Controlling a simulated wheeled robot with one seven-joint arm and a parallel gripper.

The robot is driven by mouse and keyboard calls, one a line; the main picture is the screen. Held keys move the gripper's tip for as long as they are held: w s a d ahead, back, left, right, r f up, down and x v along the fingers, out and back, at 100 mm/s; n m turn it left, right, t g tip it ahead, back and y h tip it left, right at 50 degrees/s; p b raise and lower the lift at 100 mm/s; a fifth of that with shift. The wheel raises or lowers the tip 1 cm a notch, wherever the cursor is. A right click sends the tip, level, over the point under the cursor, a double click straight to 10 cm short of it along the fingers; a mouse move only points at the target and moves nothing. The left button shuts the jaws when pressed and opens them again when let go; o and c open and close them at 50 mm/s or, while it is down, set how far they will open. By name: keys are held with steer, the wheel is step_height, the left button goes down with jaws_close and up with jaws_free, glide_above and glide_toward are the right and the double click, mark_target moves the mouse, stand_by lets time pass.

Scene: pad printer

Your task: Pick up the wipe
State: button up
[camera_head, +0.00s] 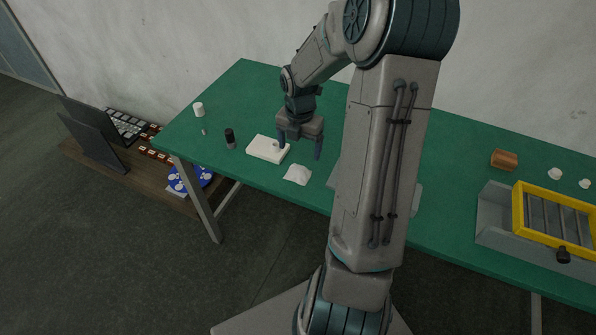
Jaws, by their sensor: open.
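The wipe looks to be the crumpled white cloth (297,174) lying on the green table (228,98) near its front edge. A flat white block or pad (262,149) lies just to its left and a little behind. My gripper (298,150) points down above this area, its two fingers apart and nothing seen between them. One finger is over the right end of the white block, the other is to the right of the cloth. I cannot tell the exact height of the fingertips. My arm hides the table to the right of the cloth.
The wall closes off the back.

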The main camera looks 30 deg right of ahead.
mark_target(298, 167)
steer(key=f, duration=0.9)
steer(key=shift+w+f, duration=0.3)
steer(key=shift+f, duration=0.1)
steer(key=c, duration=1)
